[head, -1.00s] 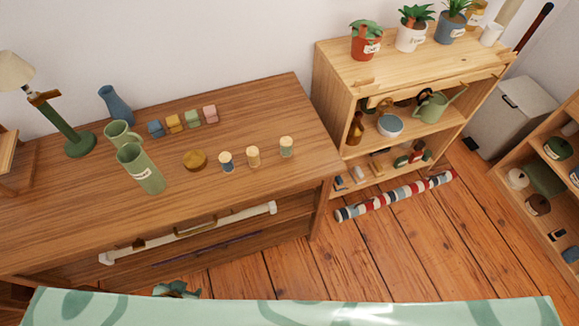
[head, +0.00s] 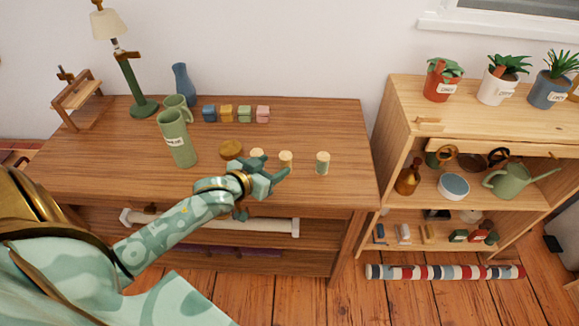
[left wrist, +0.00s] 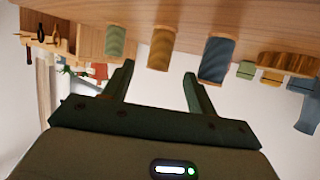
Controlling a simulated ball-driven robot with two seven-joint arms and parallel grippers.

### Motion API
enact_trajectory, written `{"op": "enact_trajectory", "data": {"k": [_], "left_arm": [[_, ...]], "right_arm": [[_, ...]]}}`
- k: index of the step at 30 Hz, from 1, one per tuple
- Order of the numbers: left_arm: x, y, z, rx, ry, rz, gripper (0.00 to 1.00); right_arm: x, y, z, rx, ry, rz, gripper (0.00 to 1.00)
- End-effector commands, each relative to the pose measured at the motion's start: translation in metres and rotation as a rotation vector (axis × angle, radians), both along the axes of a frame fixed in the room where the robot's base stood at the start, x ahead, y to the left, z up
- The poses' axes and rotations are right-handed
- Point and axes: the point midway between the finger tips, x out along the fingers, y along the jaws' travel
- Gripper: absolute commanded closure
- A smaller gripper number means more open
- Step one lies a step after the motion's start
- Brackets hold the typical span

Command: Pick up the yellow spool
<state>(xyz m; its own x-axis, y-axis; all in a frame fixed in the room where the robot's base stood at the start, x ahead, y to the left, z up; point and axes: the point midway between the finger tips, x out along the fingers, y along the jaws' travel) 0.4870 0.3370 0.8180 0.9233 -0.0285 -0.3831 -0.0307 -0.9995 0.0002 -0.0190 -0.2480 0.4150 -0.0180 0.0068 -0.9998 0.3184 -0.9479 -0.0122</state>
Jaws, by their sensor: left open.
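The yellow spool (head: 286,160) stands upright on the wooden dresser top, between a blue spool (head: 257,154) on its left and a green spool (head: 322,163) on its right. My left gripper (head: 274,171) is open and empty, just on the near side of the spools, and partly hides the blue one. In the left wrist view, the yellow spool (left wrist: 161,47) lies ahead of the gap between my open fingertips (left wrist: 158,70). The green spool (left wrist: 115,40) and blue spool (left wrist: 216,60) flank it there. My right gripper is out of view.
A round brass-coloured item (head: 231,148), a green vase (head: 177,140), a green mug (head: 180,107) and several coloured blocks (head: 227,113) stand left of or behind the spools. The dresser top (head: 345,125) is clear behind the green spool.

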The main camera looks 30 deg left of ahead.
Motion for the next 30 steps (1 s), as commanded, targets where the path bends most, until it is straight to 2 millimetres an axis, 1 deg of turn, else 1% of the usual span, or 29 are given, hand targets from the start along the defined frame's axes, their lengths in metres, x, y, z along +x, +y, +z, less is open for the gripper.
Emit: {"op": "enact_trajectory", "data": {"k": [1, 5, 7, 12, 15, 18, 23, 26, 27, 28, 29, 30], "left_arm": [[0.006, 0.000, -0.005, 0.001, 0.000, -0.001, 0.43], [0.015, -0.001, -0.007, 0.000, 0.000, 0.000, 0.43], [0.022, -0.001, -0.010, 0.001, 0.000, 0.000, 0.43], [0.049, -0.003, -0.023, 0.001, 0.003, 0.000, 0.43], [0.059, -0.004, -0.025, 0.002, 0.003, -0.002, 0.43], [0.063, -0.004, -0.024, 0.002, 0.002, -0.002, 0.43], [0.062, -0.004, -0.023, 0.001, 0.001, -0.002, 0.43], [0.062, -0.004, -0.023, 0.001, 0.001, -0.002, 0.68], [0.062, -0.004, -0.023, 0.001, 0.001, -0.002, 0.79], [0.062, -0.004, -0.023, 0.001, 0.001, -0.002, 0.87], [0.062, -0.004, -0.023, 0.001, 0.001, -0.002, 0.90], [0.062, -0.004, -0.023, 0.001, 0.001, -0.002, 0.90]], "right_arm": [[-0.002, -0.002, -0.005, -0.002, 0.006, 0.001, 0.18], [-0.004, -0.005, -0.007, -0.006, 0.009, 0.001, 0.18], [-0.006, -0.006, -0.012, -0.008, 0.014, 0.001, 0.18], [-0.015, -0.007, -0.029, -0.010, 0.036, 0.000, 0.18], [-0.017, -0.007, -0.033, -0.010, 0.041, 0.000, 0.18], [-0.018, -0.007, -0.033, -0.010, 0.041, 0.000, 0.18], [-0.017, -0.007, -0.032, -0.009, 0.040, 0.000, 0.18], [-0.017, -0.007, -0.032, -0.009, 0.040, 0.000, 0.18], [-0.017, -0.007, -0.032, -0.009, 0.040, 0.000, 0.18], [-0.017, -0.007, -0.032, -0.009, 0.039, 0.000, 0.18], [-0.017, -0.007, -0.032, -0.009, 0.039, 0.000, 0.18], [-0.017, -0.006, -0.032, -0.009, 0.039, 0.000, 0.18]]}}
